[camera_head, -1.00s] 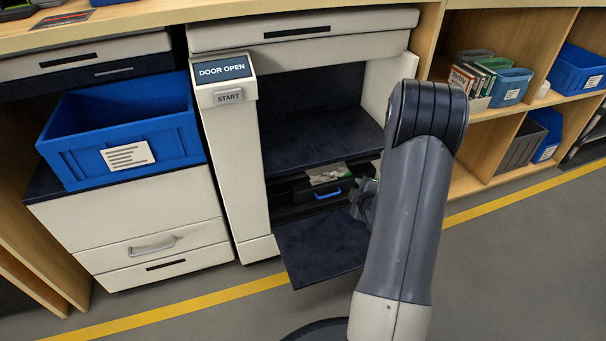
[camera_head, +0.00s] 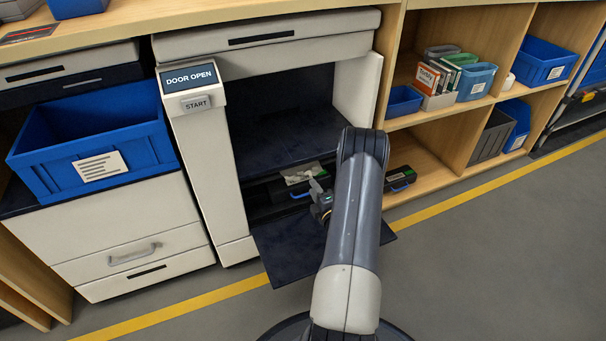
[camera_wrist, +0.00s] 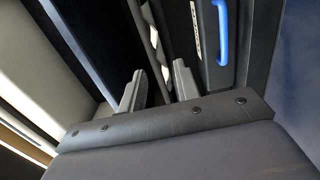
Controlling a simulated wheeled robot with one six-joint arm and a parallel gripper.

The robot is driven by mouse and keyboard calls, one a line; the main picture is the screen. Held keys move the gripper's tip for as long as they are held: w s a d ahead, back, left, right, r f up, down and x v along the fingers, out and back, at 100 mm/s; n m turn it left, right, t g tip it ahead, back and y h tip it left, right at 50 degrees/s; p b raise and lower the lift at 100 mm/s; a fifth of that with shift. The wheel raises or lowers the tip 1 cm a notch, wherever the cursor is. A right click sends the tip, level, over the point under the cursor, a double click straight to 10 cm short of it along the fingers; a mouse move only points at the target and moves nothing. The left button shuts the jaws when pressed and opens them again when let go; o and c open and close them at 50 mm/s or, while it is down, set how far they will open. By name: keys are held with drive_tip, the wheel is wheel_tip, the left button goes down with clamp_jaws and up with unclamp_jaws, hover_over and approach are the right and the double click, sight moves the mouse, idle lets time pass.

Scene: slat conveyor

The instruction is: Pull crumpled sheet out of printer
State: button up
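The printer (camera_head: 207,175) stands with its front open, and its screen reads DOOR OPEN. A crumpled whitish sheet (camera_head: 300,175) lies low inside it, above a black unit with a blue handle. The dark lowered door (camera_head: 285,262) sticks out in front. My gripper (camera_head: 319,190) is at the opening, just right of the sheet; my arm hides part of this area. In the wrist view my gripper's two grey fingers (camera_wrist: 160,88) are apart with nothing clearly between them. A pale strip, perhaps the sheet (camera_wrist: 155,45), shows just beyond them. The blue handle (camera_wrist: 222,32) is to their right.
A blue bin (camera_head: 95,145) stands on the cabinet left of the printer. A black cartridge-like unit with a blue handle (camera_head: 401,177) sits on the low shelf to the right. Shelves hold books (camera_head: 430,77) and bins. The floor (camera_head: 480,260) in front is clear.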

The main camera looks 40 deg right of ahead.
sight(307, 177)
drive_tip(key=shift+b+x, duration=1.3)
drive_tip(key=shift+x, duration=2.05)
clamp_jaws()
